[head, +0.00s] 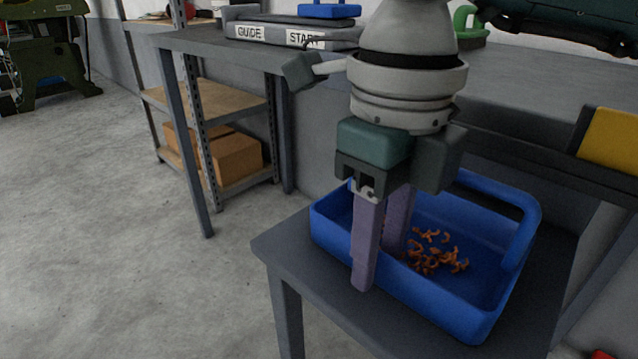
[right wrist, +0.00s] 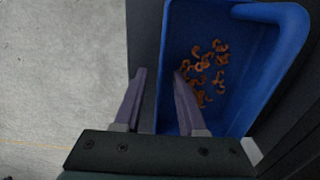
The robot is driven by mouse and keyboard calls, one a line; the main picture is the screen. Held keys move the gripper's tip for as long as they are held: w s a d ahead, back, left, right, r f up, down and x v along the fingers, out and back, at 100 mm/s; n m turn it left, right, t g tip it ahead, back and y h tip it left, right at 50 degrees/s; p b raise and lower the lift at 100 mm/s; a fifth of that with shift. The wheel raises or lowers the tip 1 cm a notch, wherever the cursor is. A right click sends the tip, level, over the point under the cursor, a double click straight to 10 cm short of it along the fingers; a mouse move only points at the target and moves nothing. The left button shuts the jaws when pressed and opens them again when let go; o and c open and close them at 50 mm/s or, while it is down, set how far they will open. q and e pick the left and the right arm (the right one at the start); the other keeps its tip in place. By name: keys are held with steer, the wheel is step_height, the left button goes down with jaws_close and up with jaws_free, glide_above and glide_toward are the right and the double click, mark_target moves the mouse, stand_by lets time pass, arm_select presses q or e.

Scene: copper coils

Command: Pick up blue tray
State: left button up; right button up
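A blue tray (head: 478,322) with a raised handle sits on a small dark grey table (head: 285,250). Several copper coils (head: 436,254) lie loose in it. My right gripper (head: 382,268) points down at the tray's near left wall, one finger outside the wall and the other inside. In the right wrist view the fingers (right wrist: 158,72) are apart, with the tray's wall (right wrist: 163,75) between them. I cannot tell whether they touch it. The tray's handle (right wrist: 285,20) shows at the upper right there. My left gripper is not in view.
A grey workbench (head: 190,40) with a GUIDE START block (head: 290,36) stands behind. Below it a shelf holds cardboard boxes (head: 225,155). A yellow-faced object (head: 612,140) is at the right. The concrete floor at left is clear.

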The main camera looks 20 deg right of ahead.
steer(key=shift+f, duration=0.65)
steer(key=shift+c, duration=0.3)
jaws_close()
stand_by(0.6)
